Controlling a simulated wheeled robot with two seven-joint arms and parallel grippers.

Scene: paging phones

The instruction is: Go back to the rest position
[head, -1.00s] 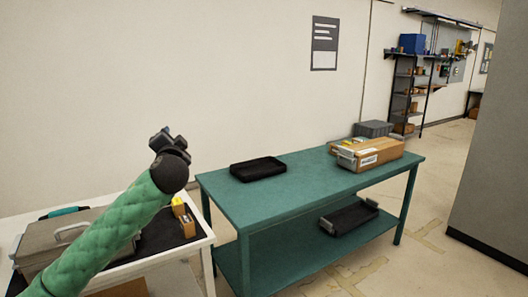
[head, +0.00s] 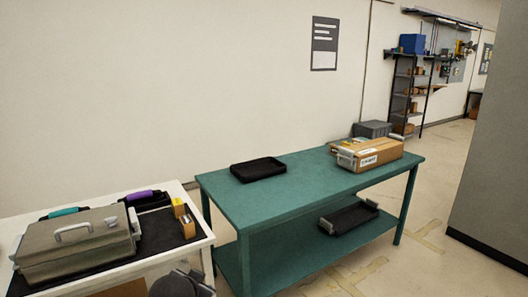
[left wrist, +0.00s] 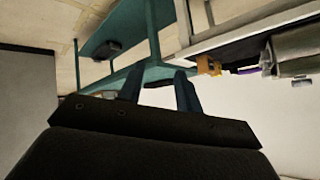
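My left gripper (left wrist: 159,84) shows in the left wrist view as two dark fingers with a clear gap between them. It is open and nothing is held in it. In the head view, only a dark grey part of my left arm's end (head: 180,286) shows at the bottom edge, in front of the white table (head: 205,241). Its fingers cannot be made out there. My right gripper is in neither view.
A green table (head: 253,207) bears a black tray (head: 258,169) and a cardboard box (head: 370,154). A grey toolbox (head: 75,247), small yellow boxes (head: 183,219) and a purple-topped item (head: 140,195) are on the white table at left. Floor is clear at right.

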